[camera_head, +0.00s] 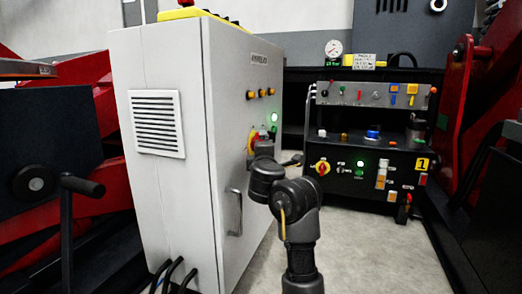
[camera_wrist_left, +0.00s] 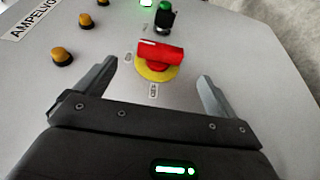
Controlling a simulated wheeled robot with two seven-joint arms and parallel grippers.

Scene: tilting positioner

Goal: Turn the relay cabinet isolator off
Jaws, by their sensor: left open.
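The relay cabinet (camera_head: 160,200) is the tall light grey box left of centre in the head view. Its isolator (camera_head: 251,140) has a red handle on a yellow round plate, partly hidden by my left gripper (camera_head: 264,149). In the left wrist view the red handle (camera_wrist_left: 160,50) lies roughly crosswise over the yellow plate (camera_wrist_left: 152,71). My left gripper (camera_wrist_left: 157,73) is open, its fingers on either side just below the handle, with nothing between them. I cannot tell how far the fingertips are from the panel. My right gripper is not in view.
The cabinet door handle (camera_head: 234,212) is lower down. A black console (camera_head: 375,150) with another red-yellow knob (camera_head: 322,168) stands behind right. Floor (camera_head: 365,245) between is clear.

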